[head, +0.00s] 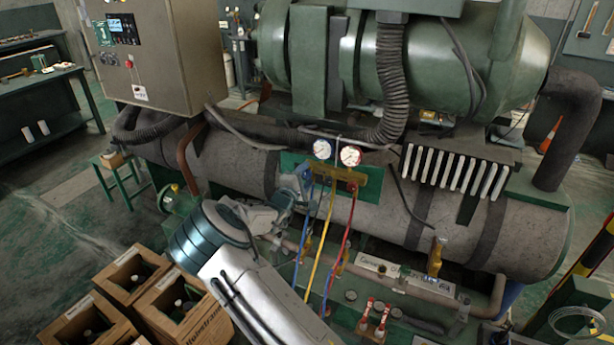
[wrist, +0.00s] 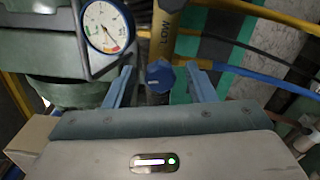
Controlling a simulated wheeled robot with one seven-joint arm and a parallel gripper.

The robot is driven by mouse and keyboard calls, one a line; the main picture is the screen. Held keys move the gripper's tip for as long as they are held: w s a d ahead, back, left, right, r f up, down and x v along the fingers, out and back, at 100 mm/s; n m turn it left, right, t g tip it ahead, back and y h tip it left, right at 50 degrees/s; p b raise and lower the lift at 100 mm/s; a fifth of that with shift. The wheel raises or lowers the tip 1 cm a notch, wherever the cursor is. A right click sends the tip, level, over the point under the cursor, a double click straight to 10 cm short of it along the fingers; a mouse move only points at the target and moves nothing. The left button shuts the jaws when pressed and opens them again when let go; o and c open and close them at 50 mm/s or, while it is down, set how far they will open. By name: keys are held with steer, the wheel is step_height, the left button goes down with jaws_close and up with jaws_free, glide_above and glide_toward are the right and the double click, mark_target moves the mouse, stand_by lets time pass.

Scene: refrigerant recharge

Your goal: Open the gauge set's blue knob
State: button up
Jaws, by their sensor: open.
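The gauge set hangs on the front of the large grey tank, with a brass manifold (head: 343,177) and two round gauges (head: 322,149) in the head view. In the wrist view, the blue knob (wrist: 160,75) sits at the end of the brass body (wrist: 165,22) marked LOW. My gripper (wrist: 160,69) is open, with one finger on each side of the blue knob. Gaps show between the knob and both fingers. In the head view my gripper (head: 303,174) is at the manifold's left end, and it largely hides the blue knob.
Blue, yellow (head: 322,240) and red (head: 345,235) hoses hang below the manifold. A gauge (wrist: 108,27) is close to my left finger in the wrist view. A blue hose (wrist: 265,77) runs off right. Wooden crates (head: 130,275) stand on the floor at lower left.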

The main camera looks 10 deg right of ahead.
steer(key=b+v, duration=0.2)
steer(key=v, duration=1)
steer(key=shift+s+b, duration=0.2)
steer(key=shift+b, duration=0.1)
steer(key=shift+a, duration=0.1)
steer(key=s+d+r+m+g+y, duration=0.2)
steer(key=s+r+m+g+y, duration=0.1)
steer(key=s, duration=0.9)
steer(key=s+d+r+m+g+y, duration=0.3)
steer(key=s+r+m+g+y, duration=0.1)
steer(key=s, duration=0.9)
steer(key=s+d+r+m+g+y, duration=0.3)
steer(key=s+m, duration=0.3)
steer(key=s, duration=0.6)
steer(key=shift+s+r+g+y, duration=0.3)
steer(key=shift+r+g, duration=0.1)
steer(key=shift+g, duration=0.1)
